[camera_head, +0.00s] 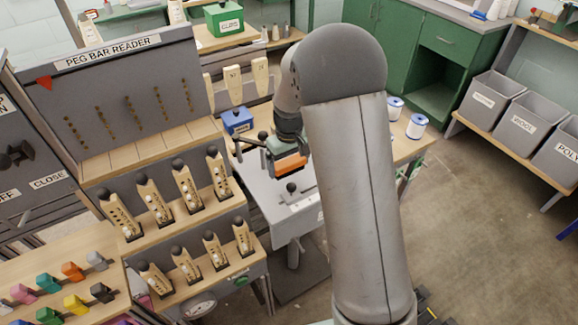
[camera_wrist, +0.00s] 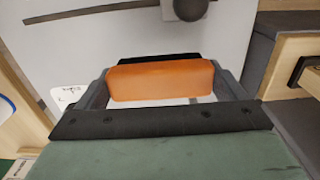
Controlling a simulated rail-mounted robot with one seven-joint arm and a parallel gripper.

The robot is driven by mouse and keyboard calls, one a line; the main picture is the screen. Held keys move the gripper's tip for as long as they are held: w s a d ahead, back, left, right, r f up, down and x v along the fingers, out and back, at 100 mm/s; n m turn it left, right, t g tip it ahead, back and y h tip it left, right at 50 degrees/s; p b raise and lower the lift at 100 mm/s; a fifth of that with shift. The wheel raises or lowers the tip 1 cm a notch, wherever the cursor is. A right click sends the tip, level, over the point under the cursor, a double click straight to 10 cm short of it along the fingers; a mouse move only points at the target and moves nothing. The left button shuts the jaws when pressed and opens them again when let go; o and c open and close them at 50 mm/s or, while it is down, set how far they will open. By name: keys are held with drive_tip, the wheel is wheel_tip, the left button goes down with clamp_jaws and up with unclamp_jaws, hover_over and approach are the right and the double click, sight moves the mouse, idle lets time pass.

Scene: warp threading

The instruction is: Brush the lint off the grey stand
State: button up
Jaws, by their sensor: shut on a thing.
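My gripper (camera_head: 284,150) is shut on an orange block (camera_head: 291,165), which may be the brush. In the wrist view the block (camera_wrist: 160,80) sits level between the two dark fingers. The light grey stand (camera_head: 262,190) has a flat top below and around my gripper, with a dark round knob (camera_head: 291,187) on it. The stand's top (camera_wrist: 110,40) also fills the far part of the wrist view. I cannot tell whether the block touches the top. My gripper and arm hide part of the stand. I cannot make out any lint.
The peg bar reader (camera_head: 130,75) and racks of wooden pegs (camera_head: 160,205) stand at the left. A blue box (camera_head: 238,121) is behind the stand. White spools (camera_head: 416,126) stand on a wooden table to the right. Grey bins (camera_head: 530,125) are far right. Floor is open at right.

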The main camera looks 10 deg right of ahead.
drive_tip(key=shift+a+r+p, duration=0.1)
drive_tip(key=shift+r+p, duration=1.35)
drive_tip(key=shift+r, duration=1.2)
